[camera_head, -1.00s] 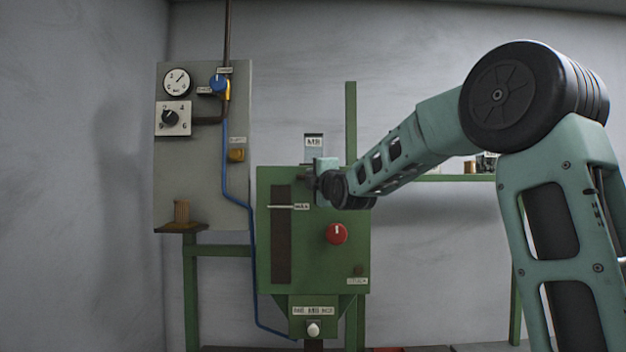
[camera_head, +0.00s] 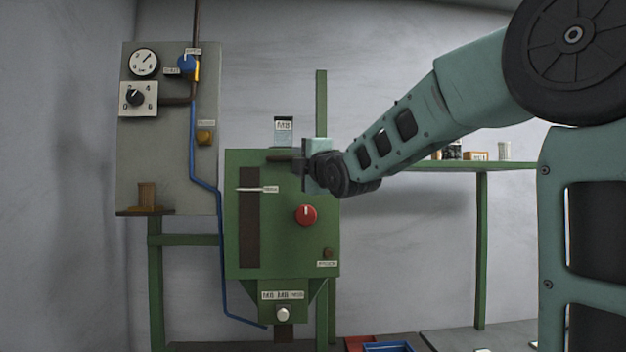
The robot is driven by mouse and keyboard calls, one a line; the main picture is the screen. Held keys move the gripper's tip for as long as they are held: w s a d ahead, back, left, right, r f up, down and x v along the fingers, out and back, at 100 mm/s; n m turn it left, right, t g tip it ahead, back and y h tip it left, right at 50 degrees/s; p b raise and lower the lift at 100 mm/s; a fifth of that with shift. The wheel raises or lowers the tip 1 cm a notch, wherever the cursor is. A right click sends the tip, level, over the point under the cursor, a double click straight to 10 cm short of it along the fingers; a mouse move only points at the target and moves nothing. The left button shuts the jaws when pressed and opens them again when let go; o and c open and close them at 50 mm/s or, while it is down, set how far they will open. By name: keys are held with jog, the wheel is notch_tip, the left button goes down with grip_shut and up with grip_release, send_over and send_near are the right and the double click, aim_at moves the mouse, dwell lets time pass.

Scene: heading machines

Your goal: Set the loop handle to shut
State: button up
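No handle is plainly loop-shaped, and the small labels are too blurred to read, so I cannot tell for certain which part is the loop handle. A blue knob-like handle (camera_head: 187,64) with a yellow part beside it sits on the pipe at the top of the grey panel (camera_head: 165,180). My gripper (camera_head: 272,157) is at the upper front of the green machine (camera_head: 285,245), right of and below the blue handle and apart from it. Its dark fingers point left and overlap in this view, so their opening is hidden. I see nothing held.
The panel also carries a gauge (camera_head: 144,63), a selector dial (camera_head: 138,98) and a yellow-brown part (camera_head: 205,137). The machine has a red knob (camera_head: 305,215) and a dark slot (camera_head: 249,220). A blue hose (camera_head: 206,184) runs down between them. A shelf (camera_head: 455,166) stands behind my arm.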

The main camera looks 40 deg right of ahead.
jog(key=v, duration=0.6)
jog(key=shift+s, duration=0.35)
jog(key=s+a+f+m+g+y, duration=0.1)
jog(key=a+f+m+g+y, duration=0.15)
jog(key=a+f, duration=0.55)
jog(key=s+a+f+m+g+y+b, duration=0.1)
jog(key=a+f+g, duration=0.4)
jog(key=f, duration=0.5)
jog(key=s+a+f+m+g+y, duration=0.2)
jog(key=a+f, duration=0.6)
jog(key=s+a+f+m+g, duration=0.1)
jog(key=s+a+f+g, duration=0.1)
jog(key=s+f, duration=0.3)
jog(key=s+a+f+m+g, duration=0.1)
jog(key=s+a+f+g, duration=0.2)
jog(key=s+f, duration=0.3)
jog(key=s+a+f+m+g+h, duration=0.1)
jog(key=s+a+f+g, duration=0.2)
jog(key=s, duration=0.9)
notch_tip(320, 180, down, 2)
jog(key=shift+s+f+g+b, duration=0.15)
jog(key=shift+s+g+b, duration=0.2)
jog(key=shift+g, duration=0.6)
